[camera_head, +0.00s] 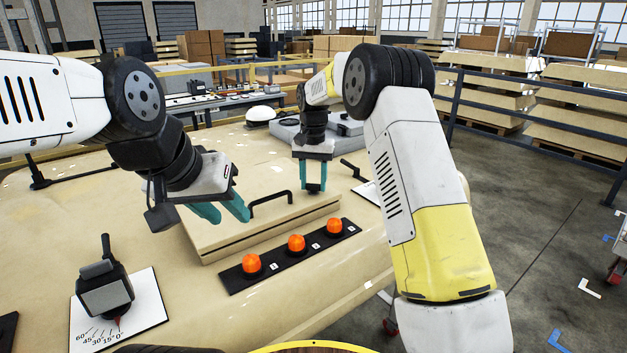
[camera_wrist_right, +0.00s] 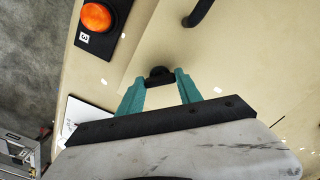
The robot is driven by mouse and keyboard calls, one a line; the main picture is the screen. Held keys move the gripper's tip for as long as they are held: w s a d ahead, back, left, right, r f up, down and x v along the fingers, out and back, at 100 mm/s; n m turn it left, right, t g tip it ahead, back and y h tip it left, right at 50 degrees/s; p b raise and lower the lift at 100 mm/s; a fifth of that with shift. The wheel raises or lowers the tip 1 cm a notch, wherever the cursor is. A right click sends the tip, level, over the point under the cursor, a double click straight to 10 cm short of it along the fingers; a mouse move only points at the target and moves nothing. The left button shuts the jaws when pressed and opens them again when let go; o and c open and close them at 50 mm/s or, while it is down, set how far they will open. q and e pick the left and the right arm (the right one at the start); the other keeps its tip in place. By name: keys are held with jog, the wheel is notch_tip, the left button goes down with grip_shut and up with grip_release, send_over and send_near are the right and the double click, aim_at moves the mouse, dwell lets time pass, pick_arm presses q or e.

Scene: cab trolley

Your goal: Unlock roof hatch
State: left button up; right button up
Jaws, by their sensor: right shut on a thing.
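The roof hatch (camera_head: 215,235) is a raised tan panel with a black bar handle (camera_head: 270,199) on top. The handle shows partly in the right wrist view (camera_wrist_right: 200,12). My right gripper (camera_head: 314,188) points down at the hatch's far right end. In the right wrist view its teal fingers (camera_wrist_right: 161,82) are shut on a small black knob (camera_wrist_right: 160,74), which looks like a latch.
A black strip with several-part numbering and three orange lamps (camera_head: 296,243) lies along the hatch's near side. A lever box (camera_head: 104,290) with an angle scale stands at left. Another black lever (camera_head: 353,170) sits right of my right gripper. A grey unit (camera_head: 350,128) stands behind.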

aim_at(313, 184)
jog(key=n, duration=0.4)
jog(key=shift+n, duration=0.3)
jog(key=n, duration=0.4)
jog(key=shift+r+n, duration=0.1)
jog(key=shift+n, duration=0.2)
jog(key=o, duration=1.4)
notch_tip(313, 184, up, 7)
jog(key=shift+f, duration=0.1)
jog(key=shift+r, duration=0.45)
